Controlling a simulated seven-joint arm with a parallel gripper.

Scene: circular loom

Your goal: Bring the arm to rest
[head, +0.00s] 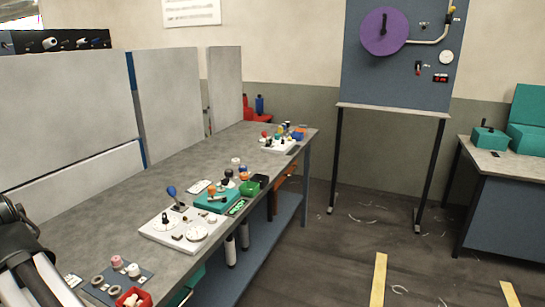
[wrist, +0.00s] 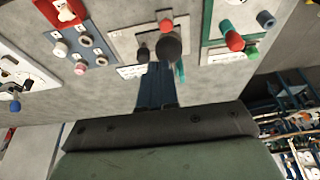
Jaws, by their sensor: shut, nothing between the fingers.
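My gripper (wrist: 157,70) shows in the wrist view as two dark blue fingers, closed together with nothing between them. It points over the grey bench (wrist: 112,86), by a small panel with dark knobs and a red knob (wrist: 166,25). I cannot tell how far the fingertips are above the panel. In the head view, parts of my own arm show at the lower left edge, and the gripper itself is out of that view.
A blue panel with a purple disc (head: 384,31) stands behind. The floor (head: 340,250) has scattered pale scraps and yellow strips.

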